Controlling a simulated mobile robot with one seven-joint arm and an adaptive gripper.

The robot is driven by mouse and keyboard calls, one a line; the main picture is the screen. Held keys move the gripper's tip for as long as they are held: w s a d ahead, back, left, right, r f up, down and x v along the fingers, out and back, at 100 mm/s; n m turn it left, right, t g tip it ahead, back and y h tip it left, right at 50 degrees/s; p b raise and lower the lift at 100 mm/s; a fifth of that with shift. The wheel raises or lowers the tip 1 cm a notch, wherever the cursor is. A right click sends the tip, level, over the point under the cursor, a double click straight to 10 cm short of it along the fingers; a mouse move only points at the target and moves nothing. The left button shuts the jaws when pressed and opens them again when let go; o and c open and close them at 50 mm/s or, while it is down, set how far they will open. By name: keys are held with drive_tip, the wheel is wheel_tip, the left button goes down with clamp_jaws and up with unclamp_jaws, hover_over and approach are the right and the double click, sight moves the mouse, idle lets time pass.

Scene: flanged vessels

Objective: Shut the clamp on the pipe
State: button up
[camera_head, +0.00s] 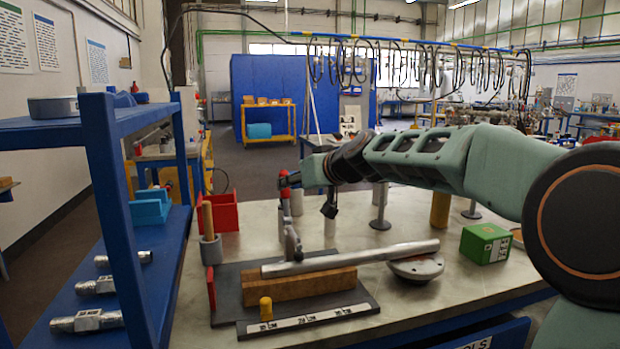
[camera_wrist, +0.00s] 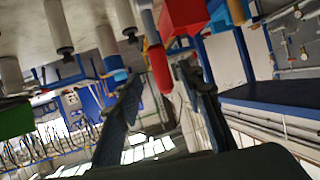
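The grey pipe (camera_head: 350,258) lies along a wooden block (camera_head: 300,286) on a dark base plate (camera_head: 228,300). The metal clamp (camera_head: 292,243) stands behind the pipe near its left end, with its red handle (camera_head: 285,188) pointing up. I cannot tell whether its pressing end touches the pipe. My gripper (camera_head: 292,180) is at the handle's upper part. In the wrist view my gripper (camera_wrist: 160,78) is open, with a finger on each side of the red handle (camera_wrist: 160,70). I cannot tell whether either finger touches it.
A round flange (camera_head: 415,268) lies by the pipe's right end. A green box (camera_head: 486,243) stands farther right. A red bin (camera_head: 223,212) and a grey cup (camera_head: 211,250) with a wooden stick stand left of the clamp. A blue shelf (camera_head: 110,130) rises at the left.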

drive_tip(key=v, duration=0.7)
drive_tip(key=shift+s, duration=0.3)
drive_tip(key=shift+d+r, duration=0.1)
drive_tip(key=shift+c, duration=0.4)
